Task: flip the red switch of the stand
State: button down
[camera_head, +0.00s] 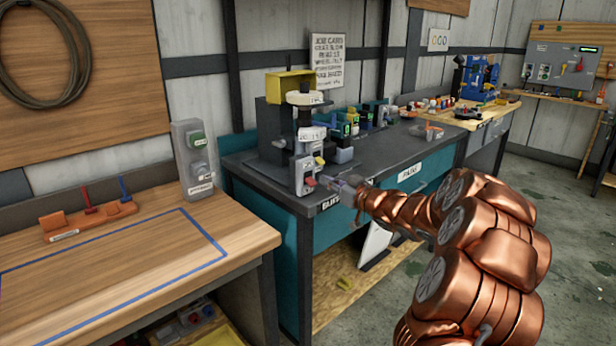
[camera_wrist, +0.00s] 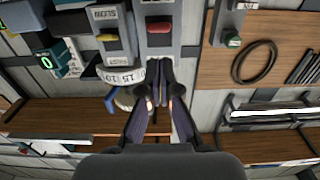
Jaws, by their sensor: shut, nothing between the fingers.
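The stand (camera_head: 301,140) is a grey and black machine on the dark workbench. Its front panel carries a red switch (camera_head: 309,182) low down and a yellow switch (camera_head: 319,161) above it to the right. In the wrist view the red switch (camera_wrist: 159,28) is on a grey plate just beyond the fingertips, and the yellow switch (camera_wrist: 109,37) is to its left. My gripper (camera_head: 328,183) is shut and empty, its tips close in front of the red switch. It also shows in the wrist view (camera_wrist: 158,68). I cannot tell whether the tips touch the switch.
A grey box with a green button (camera_head: 194,160) stands on the wooden table (camera_head: 150,262) at left. An orange holder (camera_head: 88,217) with red and blue tools lies there. Small devices with green displays (camera_head: 352,122) stand right of the stand. The floor at right (camera_head: 560,190) is clear.

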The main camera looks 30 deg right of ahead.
jog(key=shift+p+v, duration=0.5)
jog(key=shift+v, duration=2.4)
jog(key=s+a+f+m+g+h, duration=0.3)
jog(key=s+a+f+g+h, duration=0.45)
jog(key=a+g, duration=0.25)
jog(key=s+a+f+g+y, duration=0.1)
jog(key=s+a+g, duration=0.3)
jog(key=s+a, duration=0.55)
jog(key=s+a+f+g+y, duration=0.1)
jog(key=s+a+f+g, duration=0.2)
jog(key=s, duration=1.1)
jog(key=s+a+g+y, duration=0.2)
jog(key=s+a+g, duration=0.2)
jog(key=s+a, duration=0.55)
notch_tip(320, 180, up, 17)
jog(key=d+t+p, duration=0.1)
jog(key=d+p, duration=0.1)
jog(key=p, duration=1.3)
jog(key=shift+s+t, duration=0.3)
jog(key=shift+s, duration=0.1)
